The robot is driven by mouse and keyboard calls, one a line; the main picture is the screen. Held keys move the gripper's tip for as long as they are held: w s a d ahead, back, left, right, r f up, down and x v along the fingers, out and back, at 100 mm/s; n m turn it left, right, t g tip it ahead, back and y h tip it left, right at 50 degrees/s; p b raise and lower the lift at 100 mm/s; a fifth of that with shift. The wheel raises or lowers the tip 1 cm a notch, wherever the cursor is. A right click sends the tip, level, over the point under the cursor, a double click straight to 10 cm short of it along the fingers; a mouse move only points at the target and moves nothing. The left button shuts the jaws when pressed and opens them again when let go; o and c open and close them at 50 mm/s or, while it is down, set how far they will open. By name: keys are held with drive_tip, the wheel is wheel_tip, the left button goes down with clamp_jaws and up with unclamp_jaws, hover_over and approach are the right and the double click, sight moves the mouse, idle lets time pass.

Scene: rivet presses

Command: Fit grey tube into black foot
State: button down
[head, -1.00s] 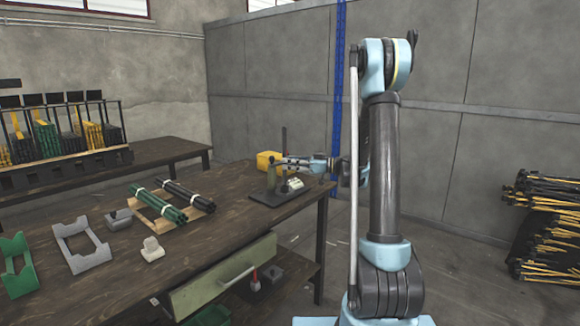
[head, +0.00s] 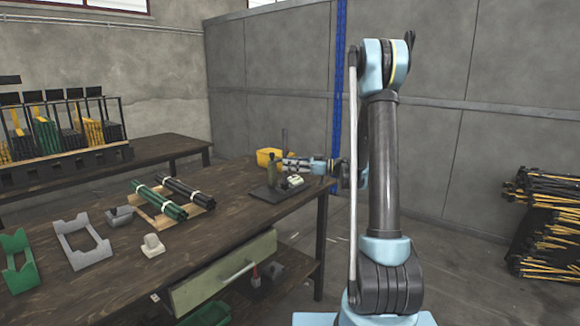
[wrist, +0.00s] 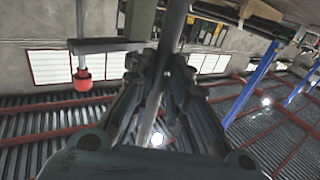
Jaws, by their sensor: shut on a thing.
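My gripper (head: 286,163) is at the far right end of the near workbench, beside the press. In the wrist view its fingers (wrist: 160,85) are closed around a slim grey tube (wrist: 172,35), which runs lengthwise between them. In the head view a thin upright piece, seemingly this tube (head: 284,138), rises above the fingers. The tube's lower end is hidden. I cannot pick out the black foot for certain, nor tell whether the tube touches it. The press (head: 272,173) stands on a dark base plate. A red knob on a grey arm (wrist: 83,80) shows in the wrist view.
A yellow bin (head: 268,156) stands behind the press. Green and black tube bundles (head: 172,195) lie on a wooden rack. A white block (head: 152,246), a small grey bin (head: 120,216), a grey cradle (head: 80,243) and a green cradle (head: 18,264) are farther left.

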drive_tip(key=shift+f, duration=0.8)
drive_tip(key=c, duration=1.5)
unclamp_jaws()
drive_tip(key=shift+o, duration=0.2)
drive_tip(key=shift+d, duration=0.1)
drive_tip(key=s+d, duration=0.1)
drive_tip(key=d, duration=1)
drive_tip(key=shift+s+d, duration=0.35)
drive_tip(key=shift+s, duration=0.05)
